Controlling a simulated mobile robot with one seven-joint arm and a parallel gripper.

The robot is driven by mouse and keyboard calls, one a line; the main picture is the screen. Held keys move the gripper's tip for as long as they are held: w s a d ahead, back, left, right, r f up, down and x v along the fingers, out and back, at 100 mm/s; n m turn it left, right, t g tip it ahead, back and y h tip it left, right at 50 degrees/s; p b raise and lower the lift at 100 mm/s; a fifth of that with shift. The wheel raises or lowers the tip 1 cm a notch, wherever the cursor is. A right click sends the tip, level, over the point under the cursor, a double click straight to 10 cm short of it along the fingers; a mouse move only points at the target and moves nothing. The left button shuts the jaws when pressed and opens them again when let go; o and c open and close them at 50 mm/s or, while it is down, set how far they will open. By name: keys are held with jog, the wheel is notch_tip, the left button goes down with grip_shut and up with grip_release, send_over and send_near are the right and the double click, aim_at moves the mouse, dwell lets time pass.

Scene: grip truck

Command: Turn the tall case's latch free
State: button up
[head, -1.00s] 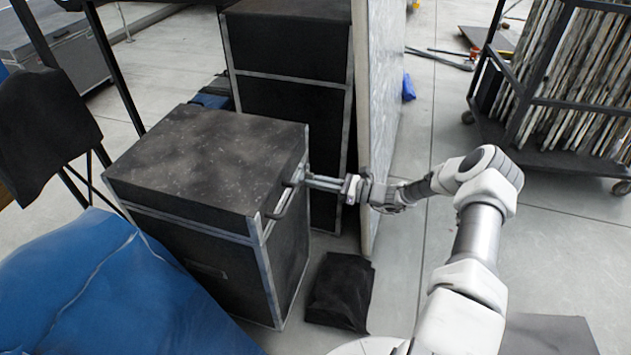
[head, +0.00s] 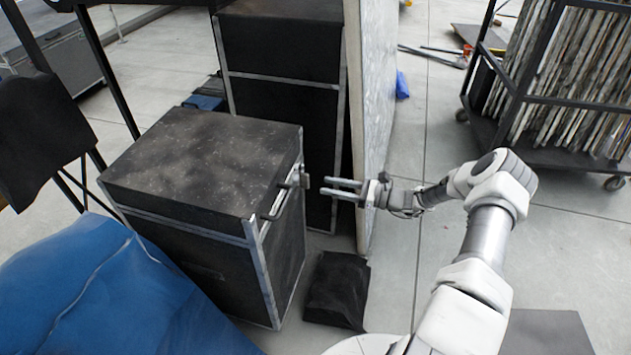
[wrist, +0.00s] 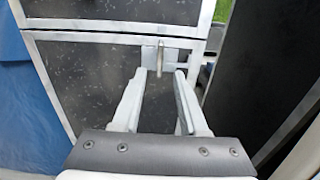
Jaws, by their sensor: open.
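The black case with metal edges (head: 265,265) stands at centre left; its speckled side also shows in the wrist view (wrist: 90,85). A small metal latch (head: 304,177) is on its right side near the top. In the wrist view the latch (wrist: 160,58) is a plate with a narrow upright lever across the seam between lid and body. My gripper (head: 325,186) is open and empty, a short gap to the right of the latch. In the wrist view its two fingers (wrist: 163,75) point at the latch, with the lever between their tips in the picture.
A taller black case (head: 282,105) and an upright panel (head: 372,130) stand close behind my gripper. A black bag (head: 337,290) lies on the floor below. Open floor (head: 430,150) is right of the panel.

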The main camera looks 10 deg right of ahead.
jog(key=v, duration=1.1)
jog(key=shift+p, duration=0.4)
jog(key=shift+a, duration=0.1)
jog(key=s+a+r+n+g+h, duration=0.45)
jog(key=r+n, duration=0.25)
jog(key=r, duration=0.3)
jog(key=s+a+r+n+g+h, duration=0.3)
jog(key=a+r+n+g+h, duration=0.15)
jog(key=a+r+n, duration=0.35)
jog(key=s+a+r+n+t+h, duration=0.25)
jog(key=s+r+n, duration=0.25)
jog(key=s+r, duration=0.45)
jog(key=s+a+r+n+t+h, duration=0.2)
jog(key=s+r+n+t+h, duration=0.15)
jog(key=s+r, duration=0.55)
notch_tip(320, 180, up, 15)
jog(key=s+p, duration=0.1)
jog(key=p, duration=1.6)
jog(key=shift+d+r+n+h, duration=0.2)
jog(key=shift+d+n+h, duration=0.1)
jog(key=shift+n, duration=0.05)
